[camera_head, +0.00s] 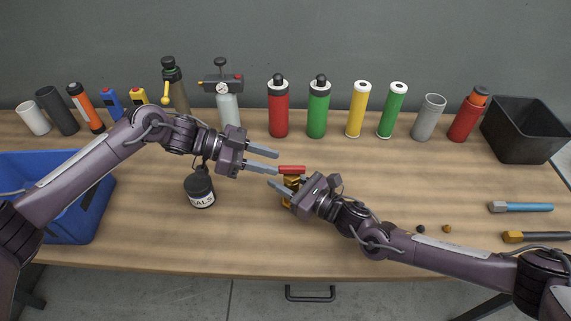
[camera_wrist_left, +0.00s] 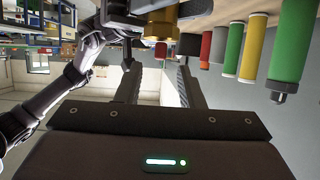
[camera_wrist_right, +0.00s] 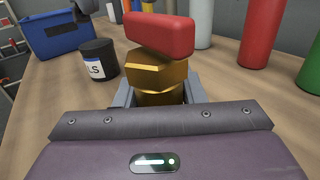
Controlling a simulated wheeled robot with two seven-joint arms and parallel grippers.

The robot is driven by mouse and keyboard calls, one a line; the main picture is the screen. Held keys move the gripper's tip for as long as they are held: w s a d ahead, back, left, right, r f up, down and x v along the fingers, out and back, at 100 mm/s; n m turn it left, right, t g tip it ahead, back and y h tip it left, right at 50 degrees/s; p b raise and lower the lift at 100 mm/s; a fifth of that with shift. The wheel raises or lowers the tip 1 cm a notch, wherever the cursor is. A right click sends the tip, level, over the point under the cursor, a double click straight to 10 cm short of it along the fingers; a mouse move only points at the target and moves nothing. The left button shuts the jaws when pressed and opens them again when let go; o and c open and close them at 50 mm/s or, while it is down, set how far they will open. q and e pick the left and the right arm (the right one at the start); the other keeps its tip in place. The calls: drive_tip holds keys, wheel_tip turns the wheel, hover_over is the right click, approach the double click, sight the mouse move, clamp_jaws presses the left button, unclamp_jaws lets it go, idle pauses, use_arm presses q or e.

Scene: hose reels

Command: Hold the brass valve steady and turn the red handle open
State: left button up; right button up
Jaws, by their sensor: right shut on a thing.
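The brass valve (camera_head: 291,186) stands on the bench near the middle, partly hidden by my right gripper in the head view. Its red handle (camera_head: 292,169) lies across its top; it fills the upper middle of the right wrist view (camera_wrist_right: 165,36). My right gripper (camera_head: 288,192) is shut on the brass body; in the right wrist view the brass body (camera_wrist_right: 155,72) sits between the fingers. My left gripper (camera_head: 277,163) is open and empty, its tips just left of the red handle. In the left wrist view the handle (camera_wrist_left: 160,51) shows beyond the open fingers.
A black SEALS jar (camera_head: 200,190) stands below my left gripper. A blue bin (camera_head: 85,230) is at the left and a black bin (camera_head: 522,135) at the back right. Bottles and tubes line the back, including a red bottle (camera_head: 279,112). Brushes (camera_head: 520,207) lie at the right.

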sight(288, 167)
use_arm(q)
drive_tip(key=shift+x, duration=2.35)
drive_tip(key=shift+c, duration=0.2)
clamp_jaws()
